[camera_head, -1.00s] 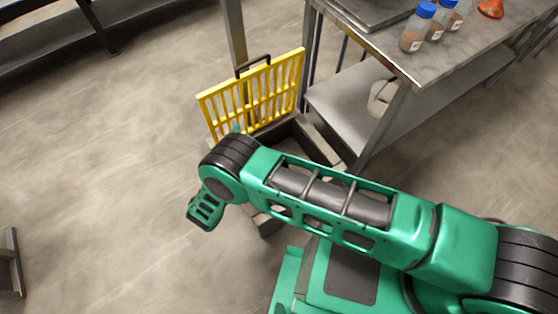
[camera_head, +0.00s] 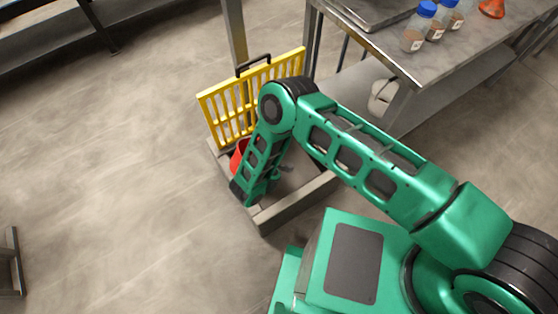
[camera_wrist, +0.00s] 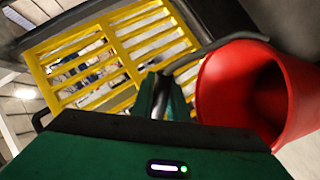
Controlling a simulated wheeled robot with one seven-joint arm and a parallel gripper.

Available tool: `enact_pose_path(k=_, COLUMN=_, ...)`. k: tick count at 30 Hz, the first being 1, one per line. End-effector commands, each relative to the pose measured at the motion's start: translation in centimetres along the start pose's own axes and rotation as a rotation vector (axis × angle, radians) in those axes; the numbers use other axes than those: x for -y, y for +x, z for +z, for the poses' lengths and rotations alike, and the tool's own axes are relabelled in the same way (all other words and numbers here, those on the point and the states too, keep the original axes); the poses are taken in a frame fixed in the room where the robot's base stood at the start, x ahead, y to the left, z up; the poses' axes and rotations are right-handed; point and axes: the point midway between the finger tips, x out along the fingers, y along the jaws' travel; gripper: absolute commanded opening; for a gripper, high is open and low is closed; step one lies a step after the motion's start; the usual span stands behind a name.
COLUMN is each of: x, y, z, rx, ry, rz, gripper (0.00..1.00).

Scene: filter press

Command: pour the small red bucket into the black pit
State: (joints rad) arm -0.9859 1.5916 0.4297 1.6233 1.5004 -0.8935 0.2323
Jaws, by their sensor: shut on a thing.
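The small red bucket (camera_wrist: 262,95) is at the right of the wrist view, tilted, with part of its inside showing. Whether anything is in it I cannot tell. A red sliver of it (camera_head: 238,156) shows behind my arm in the head view. My gripper (camera_wrist: 163,97) is shut on the bucket's dark handle, beside the bucket; in the head view my arm hides the fingers. The pit (camera_head: 290,212) is a grey-rimmed square opening below my arm. The bucket appears over its far left part, but its height is unclear.
A yellow slatted grate (camera_head: 228,105) with a black handle stands raised at the pit's far side; it also fills the left of the wrist view (camera_wrist: 100,60). A steel table (camera_head: 440,60) with blue-capped bottles (camera_head: 415,35) stands at the right.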

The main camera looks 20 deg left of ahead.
Motion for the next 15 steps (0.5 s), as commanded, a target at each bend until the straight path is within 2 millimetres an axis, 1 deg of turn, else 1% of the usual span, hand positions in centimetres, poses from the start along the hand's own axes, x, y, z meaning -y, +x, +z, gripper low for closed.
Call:
enact_pose_path(k=1, x=-0.3, y=0.3, z=1.0, rx=0.0, ry=0.029, rz=-0.011, gripper=0.0)
enact_pose_path(k=4, x=-0.6, y=0.8, z=2.3, rx=-0.01, ry=0.089, rz=-0.037, gripper=0.0)
enact_pose_path(k=8, x=0.1, y=1.5, z=3.6, rx=-0.021, ry=0.155, rz=-0.062, gripper=0.0)
enact_pose_path(k=9, x=0.3, y=2.0, z=4.7, rx=-0.028, ry=0.191, rz=-0.078, gripper=0.0)
enact_pose_path(k=15, x=0.9, y=2.9, z=6.3, rx=-0.058, ry=0.309, rz=-0.128, gripper=0.0)
